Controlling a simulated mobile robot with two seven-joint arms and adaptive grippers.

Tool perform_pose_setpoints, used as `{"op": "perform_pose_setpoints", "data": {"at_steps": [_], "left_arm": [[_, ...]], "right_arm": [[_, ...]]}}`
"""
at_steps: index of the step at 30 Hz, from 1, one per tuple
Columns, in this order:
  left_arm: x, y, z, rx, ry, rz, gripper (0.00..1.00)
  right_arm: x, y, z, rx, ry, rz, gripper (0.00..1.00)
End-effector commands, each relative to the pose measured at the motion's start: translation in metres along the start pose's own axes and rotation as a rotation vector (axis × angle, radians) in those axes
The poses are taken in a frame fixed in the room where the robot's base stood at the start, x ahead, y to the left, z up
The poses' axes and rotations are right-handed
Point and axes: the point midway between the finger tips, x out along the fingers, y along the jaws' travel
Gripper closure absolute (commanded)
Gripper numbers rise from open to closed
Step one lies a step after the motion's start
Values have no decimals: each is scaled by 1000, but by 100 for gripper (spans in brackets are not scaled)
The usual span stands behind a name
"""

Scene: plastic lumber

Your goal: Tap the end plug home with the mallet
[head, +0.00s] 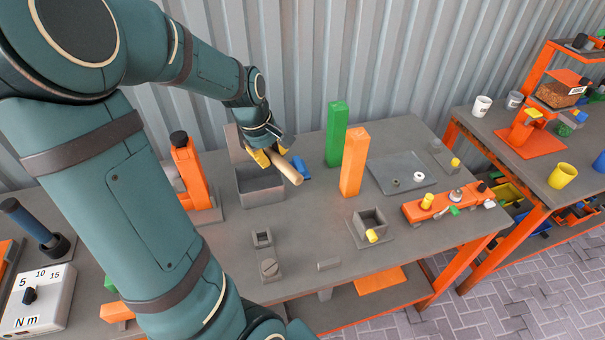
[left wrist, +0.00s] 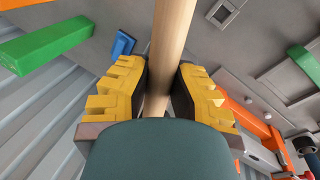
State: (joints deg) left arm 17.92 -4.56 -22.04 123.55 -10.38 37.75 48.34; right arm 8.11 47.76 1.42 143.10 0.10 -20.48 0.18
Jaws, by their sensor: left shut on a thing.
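My left gripper (head: 270,157) has yellow fingers and is shut on a pale wooden handle (head: 289,171), over the grey open box at the back of the bench. In the left wrist view the handle (left wrist: 172,45) runs straight between the yellow fingers (left wrist: 160,95). No mallet head shows in either view. I cannot tell which piece is the end plug. A small yellow piece (head: 372,236) lies at the front of a square grey socket (head: 370,219). A smaller grey square socket (head: 262,238) stands nearer to me. My right gripper is not in view.
The grey box (head: 262,198) is below the gripper, with a blue piece (head: 301,166) to its right. Upright green (head: 336,135) and orange (head: 354,162) posts stand mid-bench. A grey tray (head: 415,182) and an orange rack (head: 445,206) are further right. The bench's centre front has bare patches.

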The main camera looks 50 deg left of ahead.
Motion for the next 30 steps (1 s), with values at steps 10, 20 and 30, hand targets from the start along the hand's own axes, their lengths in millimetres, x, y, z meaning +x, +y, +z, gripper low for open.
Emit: {"op": "perform_pose_setpoints", "data": {"at_steps": [10, 20, 30], "left_arm": [[-126, -44, -71, -286, 75, 6, 100], [-166, -68, -90, -393, 97, 8, 100], [-144, -74, -89, -395, 94, 5, 100]], "right_arm": [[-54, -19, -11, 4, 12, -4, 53], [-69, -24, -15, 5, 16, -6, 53], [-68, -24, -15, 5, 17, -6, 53]]}}
